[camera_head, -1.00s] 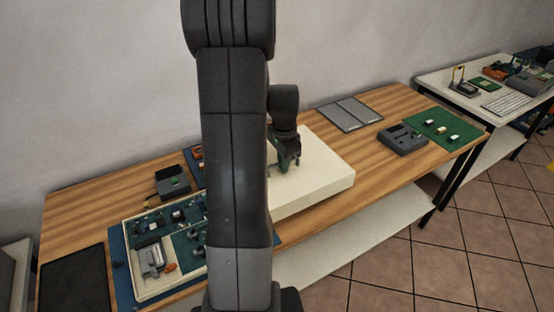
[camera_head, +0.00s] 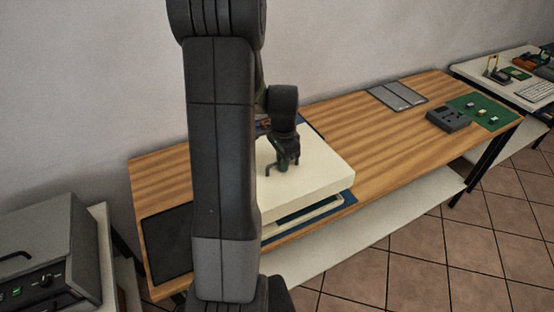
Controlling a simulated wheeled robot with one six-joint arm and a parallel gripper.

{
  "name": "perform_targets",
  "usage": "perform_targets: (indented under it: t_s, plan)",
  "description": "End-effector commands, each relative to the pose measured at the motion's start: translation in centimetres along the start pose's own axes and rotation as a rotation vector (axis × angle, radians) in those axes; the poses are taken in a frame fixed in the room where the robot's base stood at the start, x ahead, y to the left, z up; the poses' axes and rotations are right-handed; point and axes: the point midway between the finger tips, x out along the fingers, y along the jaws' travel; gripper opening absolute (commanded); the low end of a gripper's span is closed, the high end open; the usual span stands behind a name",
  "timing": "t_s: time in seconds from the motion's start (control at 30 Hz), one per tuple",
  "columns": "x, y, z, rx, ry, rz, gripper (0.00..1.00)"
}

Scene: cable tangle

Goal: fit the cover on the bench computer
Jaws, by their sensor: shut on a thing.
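The cover, a shallow cream box lid (camera_head: 325,172), is in the middle of the head view. My gripper (camera_head: 287,165) is shut on its top and holds it roughly level. The cover is above the bench computer, an open cream case (camera_head: 318,216) on a blue mat. Only a front strip of the case's rim and green inside shows below the cover's front edge, with a gap between them. My arm and the cover hide the rest, so I cannot tell how well their edges line up.
On the wooden bench (camera_head: 365,135) lie a black mat (camera_head: 167,243) at left, grey panels (camera_head: 397,96) at the back, a dark grey device (camera_head: 447,120) and a green mat (camera_head: 470,106) at right. A grey machine (camera_head: 45,245) stands at far left.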

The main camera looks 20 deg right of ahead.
Motion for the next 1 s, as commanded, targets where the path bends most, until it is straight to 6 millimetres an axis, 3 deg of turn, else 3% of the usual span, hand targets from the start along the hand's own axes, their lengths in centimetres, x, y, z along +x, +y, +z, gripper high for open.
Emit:
perform_targets:
  t_s: [0.37,1.0]
  plan:
    - [1.0,0.2,-0.2,0.004,0.000,0.000,0.00]
    - [7.0,0.2,-0.1,0.004,0.000,0.000,0.00]
